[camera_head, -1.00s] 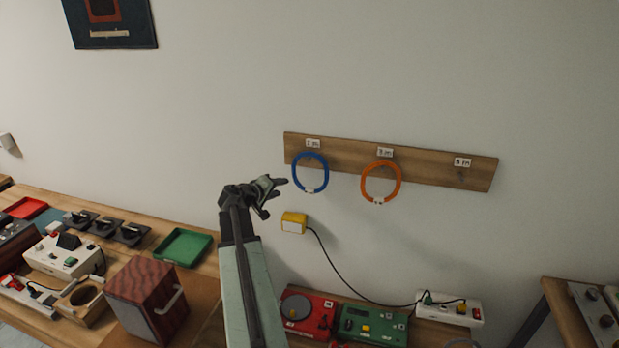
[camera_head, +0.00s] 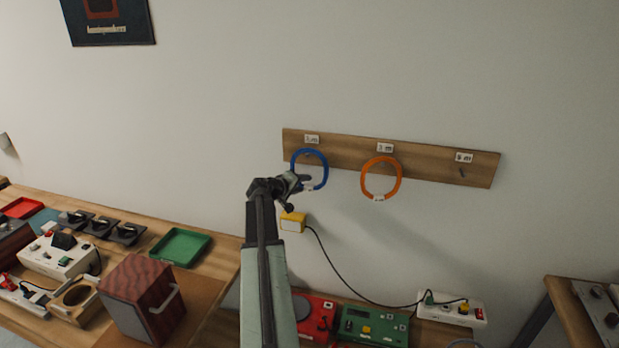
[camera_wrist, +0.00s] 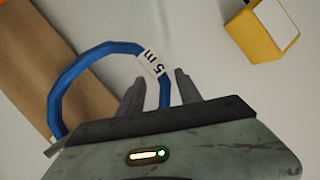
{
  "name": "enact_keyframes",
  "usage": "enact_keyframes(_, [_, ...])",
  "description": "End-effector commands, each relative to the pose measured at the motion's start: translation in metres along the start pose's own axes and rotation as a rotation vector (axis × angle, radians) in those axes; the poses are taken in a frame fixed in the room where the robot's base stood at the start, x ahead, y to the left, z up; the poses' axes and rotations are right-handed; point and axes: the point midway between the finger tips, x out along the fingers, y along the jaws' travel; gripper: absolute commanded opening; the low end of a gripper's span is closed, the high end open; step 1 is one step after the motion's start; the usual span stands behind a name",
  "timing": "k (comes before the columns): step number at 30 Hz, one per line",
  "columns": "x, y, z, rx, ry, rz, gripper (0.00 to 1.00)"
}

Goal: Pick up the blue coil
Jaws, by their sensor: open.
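The blue coil (camera_head: 324,165) hangs from the wooden wall board, under the left label. In the wrist view the blue coil (camera_wrist: 72,77) forms a loop, and its white tag (camera_wrist: 152,64) reads like "5 m". My gripper (camera_head: 303,184) is at the lower part of the coil in the head view. In the wrist view my gripper (camera_wrist: 160,88) is open, with one finger on each side of the coil's strand near the tag. I cannot tell whether either finger touches it. The gripper hides part of the coil's lower left in the head view.
An orange coil (camera_head: 367,172) hangs to the right on the same wooden board (camera_head: 430,168). A yellow box (camera_head: 293,221) with a black cable is on the wall just below my gripper. Below are a red device (camera_head: 317,318) and a green device (camera_head: 372,325). The board's right peg is empty.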

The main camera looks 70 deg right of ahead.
Motion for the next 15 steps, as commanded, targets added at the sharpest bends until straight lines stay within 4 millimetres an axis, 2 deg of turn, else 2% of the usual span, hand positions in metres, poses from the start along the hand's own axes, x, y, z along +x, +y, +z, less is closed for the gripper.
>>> enact_keyframes(4, [-0.0011, 0.0007, 0.0, 0.0, 0.0, 0.0, 0.42])
enact_keyframes(8, [-0.0011, 0.0008, 0.0001, 0.0, 0.0, 0.0, 0.05])
enact_keyframes(9, [-0.0011, 0.0008, 0.0002, 0.0, 0.0, 0.0, 0.0])
enact_keyframes(15, [-0.001, 0.001, 0.0004, 0.0, -0.001, 0.0, 0.0])
